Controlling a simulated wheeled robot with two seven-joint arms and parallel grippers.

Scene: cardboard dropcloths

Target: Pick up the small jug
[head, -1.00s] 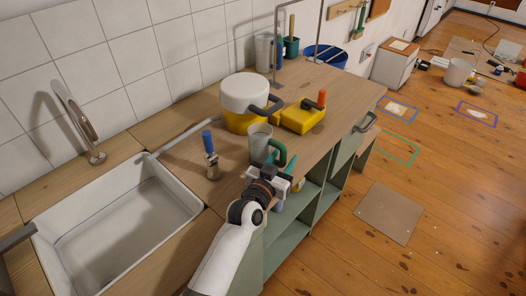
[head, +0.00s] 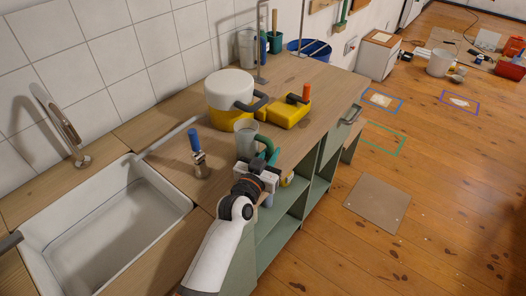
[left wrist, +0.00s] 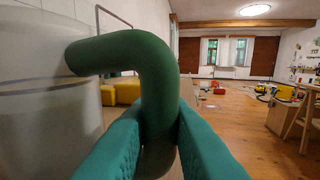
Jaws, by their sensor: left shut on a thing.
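The small jug (head: 245,139) is a cloudy grey cup with a thick green handle (head: 264,145). It is upright at the front edge of the wooden counter, in front of the white and yellow pot. My left gripper (head: 263,160) is shut on the handle. In the left wrist view the two teal fingers (left wrist: 158,130) press on the lower part of the green handle, and the jug's wall (left wrist: 45,95) fills the left side. I cannot tell whether the jug's base touches the counter. My right gripper is not in view.
Behind the jug stand the pot (head: 229,99) and a yellow block-shaped item (head: 287,112). A blue-handled tool (head: 197,155) stands to the left, near the white sink (head: 135,215). Green open shelves (head: 285,225) lie below the counter edge.

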